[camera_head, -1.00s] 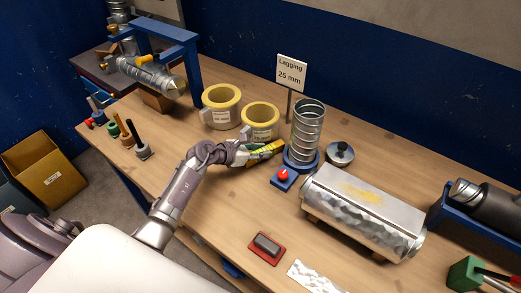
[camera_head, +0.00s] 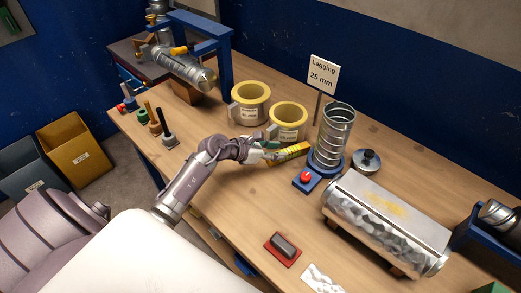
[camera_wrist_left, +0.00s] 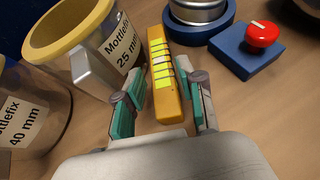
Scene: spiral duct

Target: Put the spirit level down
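My left gripper (camera_head: 271,147) is at the level's near end. In the left wrist view its teal-padded fingers (camera_wrist_left: 166,97) stand apart on either side of the level, with narrow gaps, so it looks open. Whether the level's underside touches the bench is hard to see. My right gripper is not in view.
A red button on a blue box (camera_head: 306,179) and an upright spiral duct (camera_head: 333,138) stand right of the level. A large clad duct (camera_head: 385,222) lies to the right. The bench in front is mostly clear.

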